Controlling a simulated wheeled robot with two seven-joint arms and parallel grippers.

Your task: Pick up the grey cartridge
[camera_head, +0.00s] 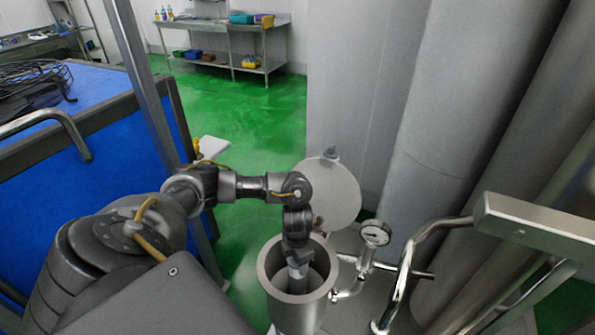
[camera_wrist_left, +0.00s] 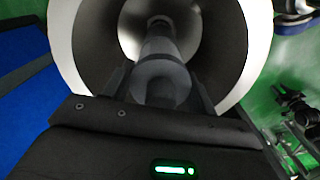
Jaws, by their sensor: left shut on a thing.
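The grey cartridge (camera_head: 298,284) stands inside an open-topped metal cylinder (camera_head: 298,318), at the lower middle of the head view. My left gripper (camera_head: 298,262) reaches down into the cylinder's mouth and is shut on the cartridge's upper end. In the left wrist view the cartridge (camera_wrist_left: 162,50) runs away from me between the two fingers, inside the pale round rim of the cylinder (camera_wrist_left: 62,30). The cartridge's lower end is hidden in the dark inside. My right gripper is not in view.
A round lid (camera_head: 338,190) stands open behind the cylinder. A blue-sided table (camera_head: 110,155) is on the left. Green floor (camera_head: 240,120) lies open toward a far steel bench (camera_head: 225,32).

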